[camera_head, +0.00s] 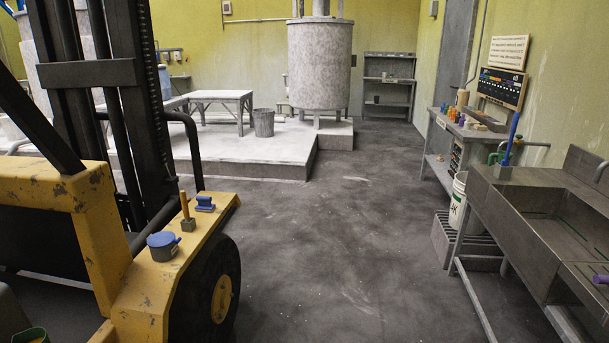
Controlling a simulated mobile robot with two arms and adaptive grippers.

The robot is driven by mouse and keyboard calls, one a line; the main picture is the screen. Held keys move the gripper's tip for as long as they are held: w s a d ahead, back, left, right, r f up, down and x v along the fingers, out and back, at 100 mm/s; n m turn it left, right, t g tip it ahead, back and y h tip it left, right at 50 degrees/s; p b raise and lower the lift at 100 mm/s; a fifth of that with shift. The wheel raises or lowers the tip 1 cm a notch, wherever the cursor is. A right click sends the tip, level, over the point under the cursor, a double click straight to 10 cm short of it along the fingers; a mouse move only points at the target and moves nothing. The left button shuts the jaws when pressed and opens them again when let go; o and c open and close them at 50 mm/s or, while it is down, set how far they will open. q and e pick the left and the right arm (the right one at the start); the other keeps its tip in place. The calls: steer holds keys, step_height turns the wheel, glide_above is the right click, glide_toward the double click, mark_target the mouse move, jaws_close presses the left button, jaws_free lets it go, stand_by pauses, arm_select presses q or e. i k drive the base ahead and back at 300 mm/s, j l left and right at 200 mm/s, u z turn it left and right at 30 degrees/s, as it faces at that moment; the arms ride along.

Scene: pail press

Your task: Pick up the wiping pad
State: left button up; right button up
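A small blue block-like thing with a raised top, which looks like the wiping pad (205,205), lies on the yellow side ledge of the forklift (151,290), at the left. At this size I cannot be sure that it is the pad. Just left of it, a small holder with an upright wooden handle (185,207) stands on the same ledge. A blue-lidded grey pot (163,247) stands nearer to me on the ledge. Neither of my grippers shows in the head view.
The forklift's dark mast (127,110) rises left of the ledge, and its wheel (220,295) is below. Dark floor (340,240) is open through the middle. A steel sink (540,220), a white bucket (459,200) and a workbench (455,127) line the right.

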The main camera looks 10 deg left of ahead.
mark_target(204, 204)
steer(key=i, duration=1.1)
steer(key=i+l+u, duration=0.15)
steer(key=i, duration=0.95)
